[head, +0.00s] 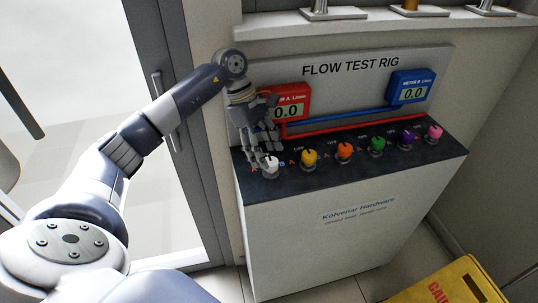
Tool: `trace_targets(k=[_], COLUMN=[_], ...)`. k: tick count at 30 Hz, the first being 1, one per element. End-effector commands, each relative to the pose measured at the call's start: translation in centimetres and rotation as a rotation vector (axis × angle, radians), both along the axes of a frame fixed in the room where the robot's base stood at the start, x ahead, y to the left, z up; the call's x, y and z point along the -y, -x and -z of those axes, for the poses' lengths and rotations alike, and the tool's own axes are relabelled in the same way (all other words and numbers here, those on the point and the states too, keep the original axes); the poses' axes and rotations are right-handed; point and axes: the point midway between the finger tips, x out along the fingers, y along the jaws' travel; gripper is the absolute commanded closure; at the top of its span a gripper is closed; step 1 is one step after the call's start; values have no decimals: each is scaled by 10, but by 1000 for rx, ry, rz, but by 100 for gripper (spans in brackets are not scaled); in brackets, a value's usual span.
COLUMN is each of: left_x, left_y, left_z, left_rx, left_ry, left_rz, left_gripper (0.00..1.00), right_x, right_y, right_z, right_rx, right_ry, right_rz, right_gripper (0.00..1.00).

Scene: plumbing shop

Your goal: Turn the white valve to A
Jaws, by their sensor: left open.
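The white valve (271,168) is the leftmost knob on the dark top of the flow test rig (355,183). My left gripper (264,156) is open, pointing down, with its fingertips right at the white valve. I cannot tell whether the fingers touch it. Small markings, including a red A, sit beside the knobs; those around the white valve are partly hidden by my fingers. The red meter A (291,104) reads 0.0 and is partly covered by my gripper. The blue meter (411,90) also reads 0.0. My right gripper is out of view.
Yellow (309,158), orange (344,150), green (376,146), purple (407,138) and pink (434,133) valves stand in a row to the right. Red and blue pipes run behind them. A yellow caution sign (440,285) is at the lower right. A glass door is at left.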

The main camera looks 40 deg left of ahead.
Motion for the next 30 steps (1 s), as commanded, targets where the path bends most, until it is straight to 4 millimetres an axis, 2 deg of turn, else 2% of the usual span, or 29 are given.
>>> trace_targets(k=[6, 16, 17, 22, 30], left_x=[9, 11, 11, 11, 11], left_y=[-1, -1, -1, -1, -1], left_z=[21, 25, 25, 25, 25], left_rx=[0, 1, 1, 1, 0], left_ry=[1, 1, 1, 1, 1], left_rz=[1, 1, 1, 1, -8], left_gripper=[46, 46, 50, 89, 90], right_x=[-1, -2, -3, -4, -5], right_y=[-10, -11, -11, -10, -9], right_z=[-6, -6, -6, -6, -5], right_rx=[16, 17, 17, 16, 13], right_ry=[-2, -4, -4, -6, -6], right_rz=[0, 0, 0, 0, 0], right_gripper=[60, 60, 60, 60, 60])
